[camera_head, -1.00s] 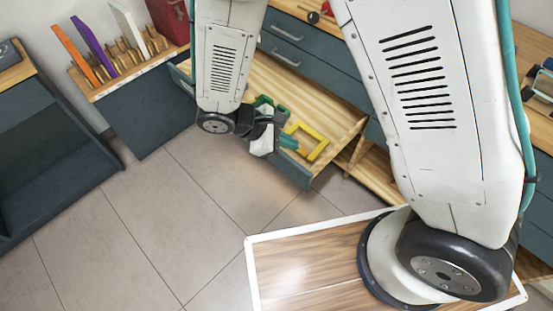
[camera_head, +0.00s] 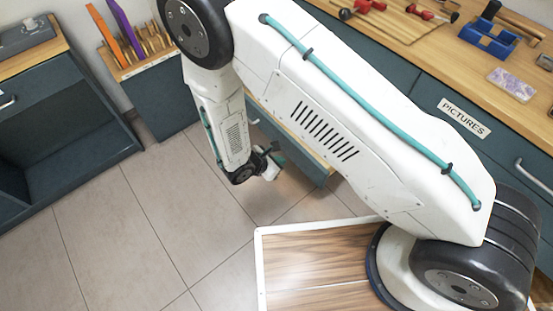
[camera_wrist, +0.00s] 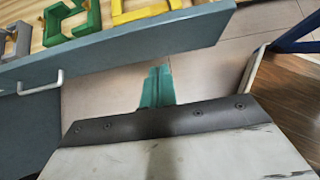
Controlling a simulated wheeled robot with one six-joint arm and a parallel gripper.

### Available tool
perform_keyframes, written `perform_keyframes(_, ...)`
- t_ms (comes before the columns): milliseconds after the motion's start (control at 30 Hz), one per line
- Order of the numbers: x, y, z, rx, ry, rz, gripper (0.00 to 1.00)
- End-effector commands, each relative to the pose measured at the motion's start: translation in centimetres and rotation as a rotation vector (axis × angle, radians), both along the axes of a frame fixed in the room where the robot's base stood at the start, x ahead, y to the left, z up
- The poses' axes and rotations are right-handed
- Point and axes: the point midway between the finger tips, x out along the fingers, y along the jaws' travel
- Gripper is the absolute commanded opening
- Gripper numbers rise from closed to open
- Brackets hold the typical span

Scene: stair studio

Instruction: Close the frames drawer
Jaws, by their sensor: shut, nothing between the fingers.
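An open drawer with a teal front (camera_head: 313,166) juts from the cabinet in the head view, largely hidden behind my arm. Its front (camera_wrist: 140,52) crosses the wrist view, with a pale bar handle (camera_wrist: 40,83) at the left. Inside lie green (camera_wrist: 75,18) and yellow (camera_wrist: 140,9) letter- or number-like pieces and a grey one, on a wooden bottom. No label on this drawer is readable. My gripper (camera_wrist: 157,84) has teal fingers, shut and empty, outside the drawer front and pointing at it. I cannot tell whether they touch. In the head view my gripper (camera_head: 274,160) is beside the drawer's outer end.
A drawer labelled PICTURES (camera_head: 464,117) is closed at the right. The worktop (camera_head: 410,35) above holds tools and a blue holder (camera_head: 489,40). A white-edged wooden platform (camera_head: 310,265) is in front; open tiled floor (camera_head: 150,215) lies left.

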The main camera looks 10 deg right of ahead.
Motion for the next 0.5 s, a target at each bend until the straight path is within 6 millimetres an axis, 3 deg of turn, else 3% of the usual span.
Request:
perform_keyframes(200, 1.9, -3.0, -3.3, -0.002, 0.002, -0.003, 0.00)
perform_keyframes(500, 3.9, -5.8, -3.1, 0.002, -0.001, -0.003, 0.00)
